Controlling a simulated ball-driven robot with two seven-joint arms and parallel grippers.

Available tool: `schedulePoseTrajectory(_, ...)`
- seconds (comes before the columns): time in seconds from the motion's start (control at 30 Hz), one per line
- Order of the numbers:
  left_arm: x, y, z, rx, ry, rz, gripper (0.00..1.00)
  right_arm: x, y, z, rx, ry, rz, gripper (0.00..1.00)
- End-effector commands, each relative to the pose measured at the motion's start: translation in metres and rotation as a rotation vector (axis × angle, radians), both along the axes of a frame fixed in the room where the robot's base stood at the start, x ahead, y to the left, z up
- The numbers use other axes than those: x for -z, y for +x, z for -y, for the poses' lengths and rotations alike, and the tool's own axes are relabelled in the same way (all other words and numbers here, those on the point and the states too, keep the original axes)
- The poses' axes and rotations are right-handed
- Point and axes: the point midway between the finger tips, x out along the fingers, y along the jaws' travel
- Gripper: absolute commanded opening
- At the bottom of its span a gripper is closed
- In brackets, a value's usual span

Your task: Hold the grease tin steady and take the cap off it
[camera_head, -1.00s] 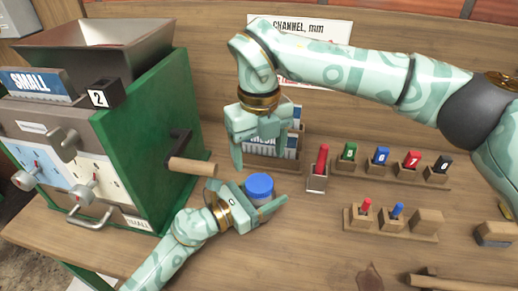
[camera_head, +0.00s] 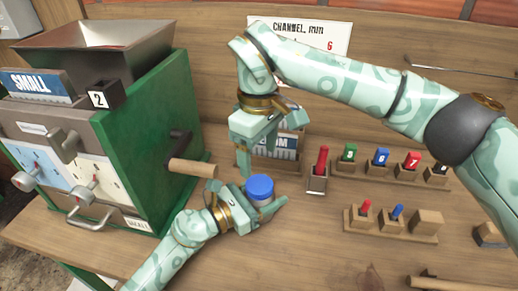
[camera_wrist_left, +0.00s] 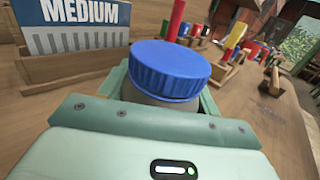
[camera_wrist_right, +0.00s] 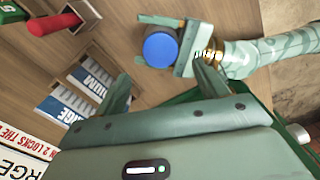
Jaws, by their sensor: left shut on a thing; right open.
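The grease tin (camera_head: 262,202) stands on the bench with its blue ribbed cap (camera_head: 260,187) on top. My left gripper (camera_head: 262,208) is shut around the tin's body, below the cap. My right gripper (camera_head: 258,150) is open and empty, above and behind the tin, pointing down. In the right wrist view the cap (camera_wrist_right: 160,50) lies beyond the open fingers (camera_wrist_right: 163,85), apart from them.
The green pulper (camera_head: 150,140) with a wooden-handled crank (camera_head: 190,168) stands at left, close to the left gripper. A rack of cards (camera_head: 275,160) is behind the tin. A red handle (camera_head: 321,160) and holders of coloured pegs (camera_head: 390,172) stand at right.

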Motion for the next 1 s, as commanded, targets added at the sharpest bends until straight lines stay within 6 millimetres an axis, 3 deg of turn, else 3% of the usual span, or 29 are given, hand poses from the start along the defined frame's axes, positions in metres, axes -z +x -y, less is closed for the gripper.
schedulePoseTrajectory(0.43,0.002,0.0,0.0,0.0,0.002,-0.005,0.0,0.067,-0.001,0.001,0.013,0.0,-0.002,0.72)
schedulePoseTrajectory(0.83,0.002,-0.001,0.0,0.0,0.002,-0.005,0.0,0.078,-0.001,0.001,0.012,0.0,0.0,0.72)
schedulePoseTrajectory(0.87,0.002,-0.001,0.0,0.0,0.002,-0.005,0.0,0.078,-0.001,0.001,0.012,0.0,0.0,0.67)
schedulePoseTrajectory(1.0,0.002,-0.001,0.0,0.0,0.002,-0.005,0.0,0.078,-0.001,0.001,0.012,0.0,0.0,0.28)
